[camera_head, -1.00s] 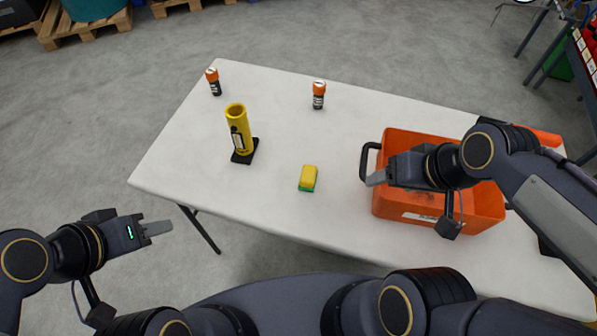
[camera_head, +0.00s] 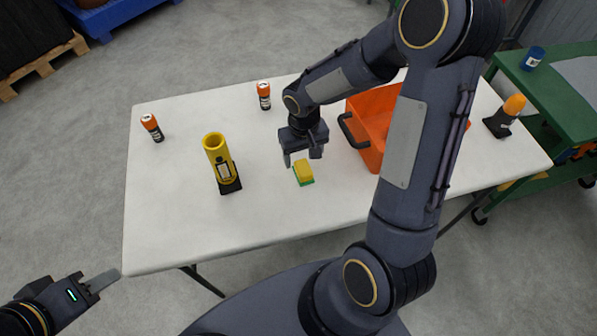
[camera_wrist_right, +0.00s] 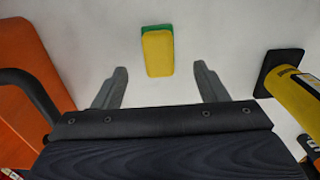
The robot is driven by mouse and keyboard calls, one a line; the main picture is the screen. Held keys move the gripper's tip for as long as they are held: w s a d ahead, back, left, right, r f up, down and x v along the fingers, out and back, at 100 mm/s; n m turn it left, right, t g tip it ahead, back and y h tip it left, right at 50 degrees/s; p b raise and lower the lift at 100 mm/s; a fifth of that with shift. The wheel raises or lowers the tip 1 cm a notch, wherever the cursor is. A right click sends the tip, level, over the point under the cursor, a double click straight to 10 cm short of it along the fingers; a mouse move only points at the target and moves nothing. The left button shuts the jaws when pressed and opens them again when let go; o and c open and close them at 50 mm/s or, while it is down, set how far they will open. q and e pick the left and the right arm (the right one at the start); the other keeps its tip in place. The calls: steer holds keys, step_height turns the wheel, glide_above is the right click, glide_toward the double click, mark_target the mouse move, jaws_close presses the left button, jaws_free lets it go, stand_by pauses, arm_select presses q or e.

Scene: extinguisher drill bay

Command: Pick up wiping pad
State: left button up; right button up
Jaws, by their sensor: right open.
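The wiping pad (camera_head: 304,172) is a small block, yellow on top and green below. It lies on the white table near its front edge, and it also shows in the right wrist view (camera_wrist_right: 157,52). My right gripper (camera_head: 302,157) is open and points down above the table, just behind the pad. In the right wrist view its two fingers (camera_wrist_right: 157,86) are spread wide, and the pad lies beyond the tips, between their lines. Nothing is between the fingers. My left gripper (camera_head: 98,284) is off the table's front left corner; whether its jaws are apart is unclear.
An orange crate (camera_head: 366,153) with a black handle stands right of the pad, partly hidden by my right arm. A yellow tube on a black base (camera_head: 219,161) stands left. Two orange-capped bottles (camera_head: 152,127) (camera_head: 264,95) stand farther back. The white table (camera_head: 165,220) is clear at front left.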

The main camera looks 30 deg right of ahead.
mark_target(304, 167)
step_height(304, 167, down, 6)
steer(key=shift+d, duration=0.1)
steer(key=c, duration=1.1)
steer(key=shift+o, duration=0.2)
steer(key=shift+r, duration=0.1)
